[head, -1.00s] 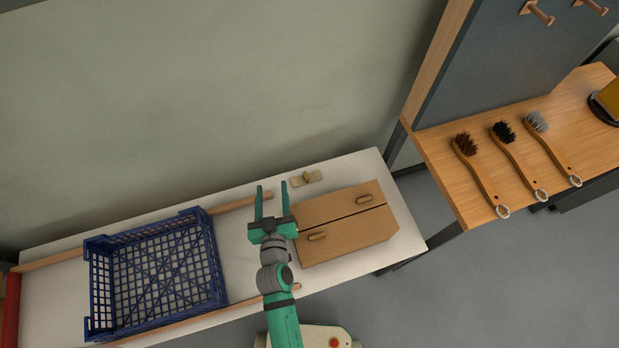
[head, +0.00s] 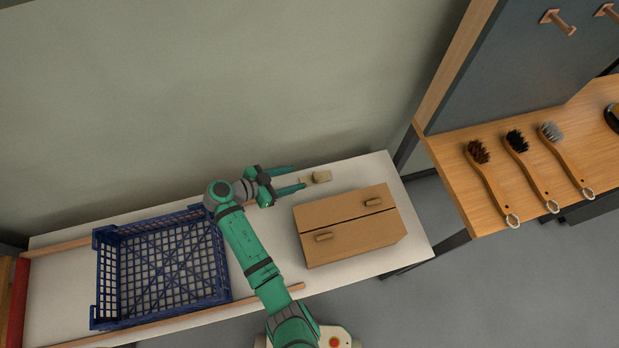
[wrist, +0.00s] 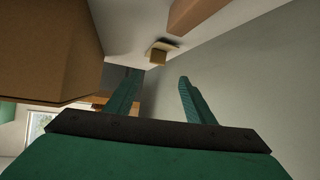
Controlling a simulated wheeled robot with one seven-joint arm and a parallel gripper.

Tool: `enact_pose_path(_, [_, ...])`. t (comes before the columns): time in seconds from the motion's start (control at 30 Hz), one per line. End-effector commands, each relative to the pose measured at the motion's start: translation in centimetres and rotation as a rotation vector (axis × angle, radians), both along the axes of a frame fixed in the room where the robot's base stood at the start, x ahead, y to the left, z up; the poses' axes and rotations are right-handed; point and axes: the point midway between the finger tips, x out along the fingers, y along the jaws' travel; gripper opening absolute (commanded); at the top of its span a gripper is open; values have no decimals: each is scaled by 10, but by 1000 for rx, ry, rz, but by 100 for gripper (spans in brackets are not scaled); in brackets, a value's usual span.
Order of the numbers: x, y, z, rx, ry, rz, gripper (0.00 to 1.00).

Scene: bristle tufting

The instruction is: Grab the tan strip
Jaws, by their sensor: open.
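The tan strip (head: 321,177) is a small flat piece with a raised part, lying on the white bench top behind the cardboard box, near the wall. It also shows in the wrist view (wrist: 159,54), ahead of my fingertips and roughly between their lines. My gripper (head: 298,177) is open and empty. Its fingers point right along the wall toward the strip. The fingers in the wrist view (wrist: 157,78) are apart with nothing between them. In the head view the fingers cover or border the strip's left end, and I cannot tell the exact gap.
The cardboard box (head: 345,242) with two small handles stands just in front of the strip; its side (wrist: 50,55) fills the wrist view's left. A blue crate (head: 160,310) sits at left between wooden rails. Several brushes (head: 515,141) lie on a wooden shelf at right.

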Motion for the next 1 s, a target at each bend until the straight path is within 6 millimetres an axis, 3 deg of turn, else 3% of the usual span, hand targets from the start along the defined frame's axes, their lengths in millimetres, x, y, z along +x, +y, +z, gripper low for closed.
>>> enact_pose_path(0.17, [-4, -8, -2, 14, -23, -89, 49])
enact_pose_path(0.43, [11, -38, -21, 14, -24, -94, 49])
enact_pose_path(0.73, [22, -53, -33, 15, -22, -91, 49])
enact_pose_path(1.0, [38, -77, -52, 15, -24, -91, 49])
